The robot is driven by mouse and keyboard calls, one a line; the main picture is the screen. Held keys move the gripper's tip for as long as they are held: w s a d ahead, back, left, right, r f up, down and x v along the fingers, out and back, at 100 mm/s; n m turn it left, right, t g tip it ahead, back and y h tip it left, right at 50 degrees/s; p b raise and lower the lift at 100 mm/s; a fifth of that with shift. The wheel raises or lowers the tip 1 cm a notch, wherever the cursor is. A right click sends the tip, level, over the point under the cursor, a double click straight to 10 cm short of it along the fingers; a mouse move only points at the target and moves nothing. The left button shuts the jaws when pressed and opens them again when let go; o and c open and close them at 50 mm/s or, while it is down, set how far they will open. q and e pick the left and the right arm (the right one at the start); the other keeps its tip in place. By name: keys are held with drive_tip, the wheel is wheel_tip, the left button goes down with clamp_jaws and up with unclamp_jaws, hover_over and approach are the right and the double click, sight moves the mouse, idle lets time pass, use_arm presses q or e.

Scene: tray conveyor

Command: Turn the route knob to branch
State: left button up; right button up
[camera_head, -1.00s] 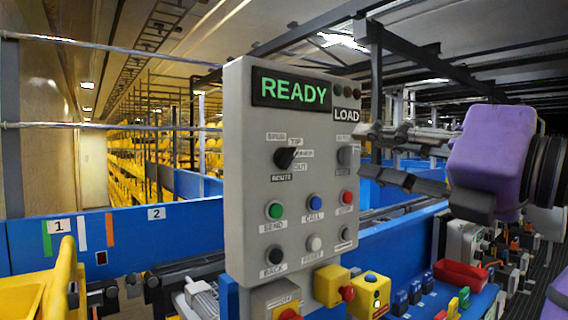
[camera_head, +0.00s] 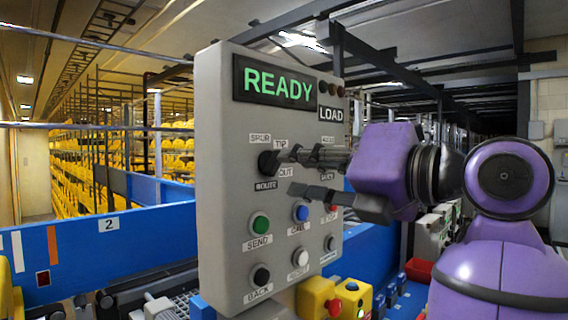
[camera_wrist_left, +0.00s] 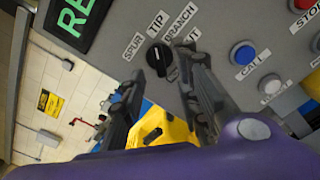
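The black route knob (camera_head: 268,162) is on the grey control panel (camera_head: 222,205), above the ROUTE label. In the left wrist view the knob (camera_wrist_left: 158,58) is among the labels SPUR, TIP, BRANCH and OUT; I cannot tell surely which one it points to. My left gripper (camera_head: 287,172), on a purple arm, is open in front of the panel with its fingertips close to the knob. In the left wrist view the gripper's (camera_wrist_left: 160,66) fingers are apart, with the knob showing between their tips; contact is unclear. The fingers hide part of the labels. My right gripper is not in view.
A green READY display (camera_head: 278,83) tops the panel. A green SEND button (camera_head: 260,224) and a blue button (camera_head: 301,212) lie below the knob. A yellow box with a red button (camera_head: 319,299) sits under the panel. Blue conveyor walls (camera_head: 90,243) run behind.

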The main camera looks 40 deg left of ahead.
sight(279, 164)
use_arm(q)
drive_tip(key=shift+w+a, duration=0.1)
drive_tip(key=shift+a, duration=1.8)
clamp_jaws()
